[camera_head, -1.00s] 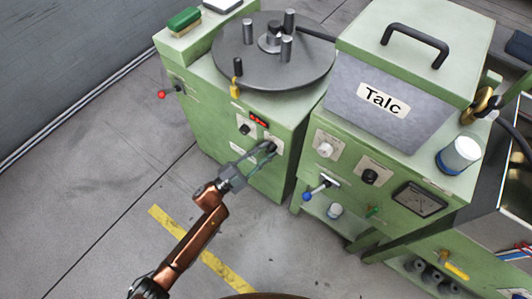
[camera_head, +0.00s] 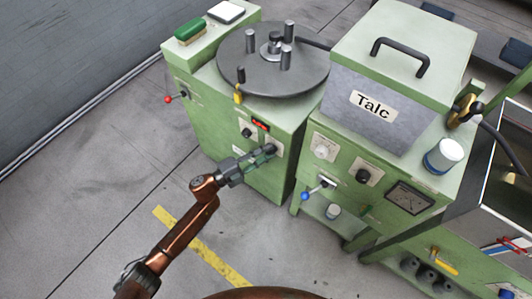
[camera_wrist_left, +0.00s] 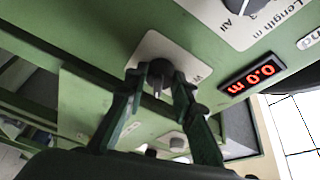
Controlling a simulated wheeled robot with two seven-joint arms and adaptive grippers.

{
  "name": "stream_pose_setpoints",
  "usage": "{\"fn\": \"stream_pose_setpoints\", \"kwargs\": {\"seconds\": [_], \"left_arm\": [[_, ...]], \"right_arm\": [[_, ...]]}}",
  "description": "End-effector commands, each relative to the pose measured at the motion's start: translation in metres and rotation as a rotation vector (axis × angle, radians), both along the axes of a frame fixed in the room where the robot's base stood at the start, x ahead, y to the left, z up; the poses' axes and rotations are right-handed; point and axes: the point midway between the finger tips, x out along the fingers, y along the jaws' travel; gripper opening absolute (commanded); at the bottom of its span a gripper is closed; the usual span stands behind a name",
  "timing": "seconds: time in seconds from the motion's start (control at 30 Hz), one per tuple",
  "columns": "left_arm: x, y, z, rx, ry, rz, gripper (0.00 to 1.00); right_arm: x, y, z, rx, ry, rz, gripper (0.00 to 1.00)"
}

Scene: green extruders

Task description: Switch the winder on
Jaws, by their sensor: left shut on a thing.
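The winder (camera_head: 195,117) is the green cabinet left of centre, with a dark round turntable (camera_head: 250,77) on top. In the left wrist view a dark knob (camera_wrist_left: 158,72) sits on a pale plate on its green front, with a light pointer line. My left gripper (camera_head: 262,152) reaches the front panel and is shut on this knob; in the left wrist view its fingers (camera_wrist_left: 158,88) press on either side. In the head view the fingers largely hide the knob. A red display (camera_wrist_left: 252,79) beside it reads 0.0 m. My right gripper is not in view.
A second dial (camera_head: 246,132) and the display (camera_head: 261,125) sit close above the gripped knob. A green talc machine (camera_head: 395,55) stands right of the winder, with a blue-tipped lever (camera_head: 306,195). A red-tipped lever (camera_head: 169,99) sticks out on the left. The floor in front is clear.

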Motion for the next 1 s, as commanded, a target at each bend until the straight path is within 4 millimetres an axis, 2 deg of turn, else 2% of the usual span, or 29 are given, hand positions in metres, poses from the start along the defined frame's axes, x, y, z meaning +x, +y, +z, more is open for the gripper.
{"fn": "stream_pose_setpoints", "kwargs": {"seconds": [0.3, 0.33, 0.57, 0.87, 1.0], "left_arm": [[-0.001, 0.0, -0.002, 0.004, 0.0, -0.001, 0.0], [-0.001, 0.0, -0.002, 0.004, 0.0, -0.001, 0.25], [0.0, 0.0, -0.001, 0.002, 0.0, -0.001, 0.41], [-0.001, 0.002, -0.001, 0.002, 0.0, 0.001, 0.41], [-0.008, 0.014, -0.003, 0.002, 0.002, 0.002, 0.41]], "right_arm": [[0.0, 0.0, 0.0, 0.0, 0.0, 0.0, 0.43], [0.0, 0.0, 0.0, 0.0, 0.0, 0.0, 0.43], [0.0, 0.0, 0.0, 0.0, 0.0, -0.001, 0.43], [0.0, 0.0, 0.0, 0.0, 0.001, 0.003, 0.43], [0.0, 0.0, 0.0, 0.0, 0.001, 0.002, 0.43]]}}
